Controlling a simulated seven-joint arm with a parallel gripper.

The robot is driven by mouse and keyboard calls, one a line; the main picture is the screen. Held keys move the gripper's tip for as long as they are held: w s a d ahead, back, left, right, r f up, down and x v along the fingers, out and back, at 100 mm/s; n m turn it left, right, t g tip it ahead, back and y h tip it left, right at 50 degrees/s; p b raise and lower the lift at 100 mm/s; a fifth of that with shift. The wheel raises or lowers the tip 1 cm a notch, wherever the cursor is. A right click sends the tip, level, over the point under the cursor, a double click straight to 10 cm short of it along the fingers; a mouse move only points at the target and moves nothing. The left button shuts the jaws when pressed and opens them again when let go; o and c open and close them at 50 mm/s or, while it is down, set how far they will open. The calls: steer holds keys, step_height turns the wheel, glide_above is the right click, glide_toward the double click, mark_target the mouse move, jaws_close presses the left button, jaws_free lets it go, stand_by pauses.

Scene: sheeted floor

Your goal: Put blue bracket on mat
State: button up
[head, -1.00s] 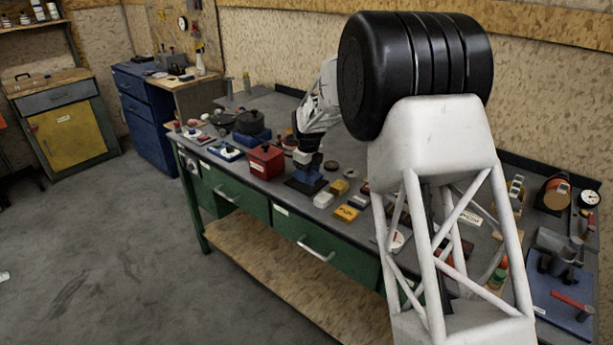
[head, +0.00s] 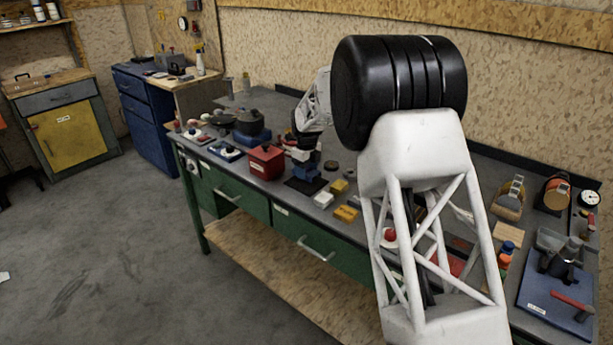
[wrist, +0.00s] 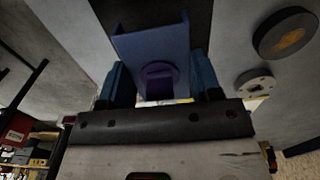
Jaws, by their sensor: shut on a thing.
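The blue bracket (head: 306,171) is between the fingers of my gripper (head: 304,156), over the black mat (head: 293,185) on the green workbench. In the wrist view the bracket (wrist: 153,48) looks blue-purple, with an upright plate and a round boss. The two fingers of my gripper (wrist: 160,82) are on either side of it, shut on it. A dark strip at the top of the wrist view seems to be the mat (wrist: 190,12). I cannot tell whether the bracket's underside touches the mat.
A red box (head: 266,161) stands close left of the mat. Yellow blocks (head: 345,212) and a dark round disc (head: 331,165) lie to the right. Much of the bench's right part holds tools and parts.

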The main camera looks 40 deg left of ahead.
steer(key=shift+f, duration=1.3)
steer(key=shift+f, duration=0.2)
steer(key=o, duration=1.1)
steer(key=shift+c, duration=0.2)
steer(key=shift+r, duration=0.2)
step_height(320, 180, up, 12)
